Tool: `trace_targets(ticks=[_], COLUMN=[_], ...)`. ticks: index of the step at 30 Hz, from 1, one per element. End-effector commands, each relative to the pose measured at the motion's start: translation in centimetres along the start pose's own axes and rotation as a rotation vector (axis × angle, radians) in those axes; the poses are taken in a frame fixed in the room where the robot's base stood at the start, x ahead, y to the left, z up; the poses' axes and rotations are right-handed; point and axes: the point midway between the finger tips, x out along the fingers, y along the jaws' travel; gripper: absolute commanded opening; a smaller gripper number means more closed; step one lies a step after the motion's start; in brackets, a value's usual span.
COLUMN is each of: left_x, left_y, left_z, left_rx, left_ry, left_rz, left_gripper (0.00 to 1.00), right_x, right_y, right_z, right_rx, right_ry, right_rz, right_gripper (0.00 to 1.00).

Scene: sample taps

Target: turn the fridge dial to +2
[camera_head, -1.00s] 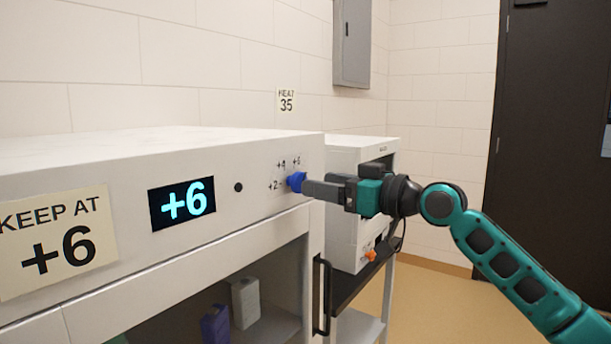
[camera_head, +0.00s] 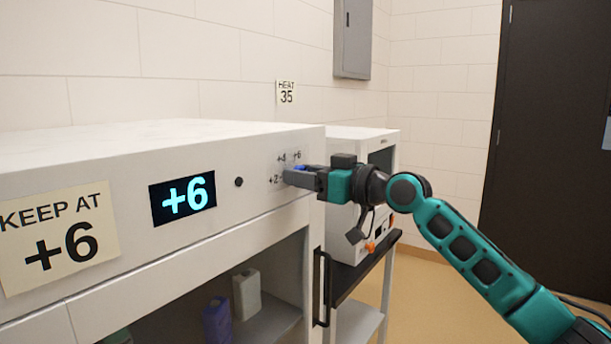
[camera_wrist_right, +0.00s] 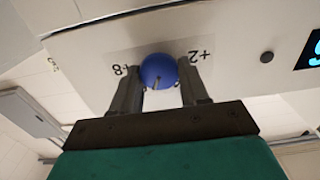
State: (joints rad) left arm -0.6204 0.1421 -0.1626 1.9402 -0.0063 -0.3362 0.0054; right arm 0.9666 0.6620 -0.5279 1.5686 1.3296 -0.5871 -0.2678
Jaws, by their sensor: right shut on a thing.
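The blue fridge dial (camera_head: 299,167) is on the right end of the white fridge front (camera_head: 110,230). In the head view it is mostly hidden behind my right gripper (camera_head: 291,176). In the right wrist view the round dial (camera_wrist_right: 158,69) sits between the two fingers, which are shut on it from both sides. A small pale mark shows on its lower edge there. Labels +2, +4 and +6 stand around it in the head view, and +8 shows in the wrist view. The display (camera_head: 183,198) reads +6. My left gripper is not in view.
A paper sign (camera_head: 59,238) on the fridge front reads KEEP AT +6. A dark door handle (camera_head: 321,288) hangs below the panel. A second white appliance (camera_head: 350,150) stands behind my right gripper. Bottles (camera_head: 217,318) stand inside the fridge.

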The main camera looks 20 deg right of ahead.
Motion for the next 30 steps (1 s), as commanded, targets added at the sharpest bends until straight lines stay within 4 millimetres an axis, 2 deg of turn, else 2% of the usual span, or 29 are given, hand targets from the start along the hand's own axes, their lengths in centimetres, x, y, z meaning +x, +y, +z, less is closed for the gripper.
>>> trace_targets(ticks=[1, 7, 17, 23, 30], left_x=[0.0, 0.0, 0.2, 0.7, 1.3], left_y=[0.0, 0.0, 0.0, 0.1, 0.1], left_z=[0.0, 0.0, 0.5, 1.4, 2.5], left_rx=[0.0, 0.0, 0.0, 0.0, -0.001], left_ry=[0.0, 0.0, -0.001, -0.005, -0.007], left_rz=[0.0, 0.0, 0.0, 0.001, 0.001], left_gripper=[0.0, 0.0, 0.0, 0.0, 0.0], right_x=[0.0, 0.0, 0.0, 0.0, 0.0], right_y=[0.0, 0.0, 0.0, -0.1, -0.2], right_z=[0.0, 0.0, 0.1, 0.2, 0.2], right_rx=[0.0, 0.0, -0.051, -0.17, -0.385], right_ry=[0.0, 0.0, 0.0, 0.0, 0.001], right_rz=[0.0, 0.0, 0.0, 0.0, -0.001], right_gripper=[0.33, 0.14, 0.14, 0.14, 0.14])
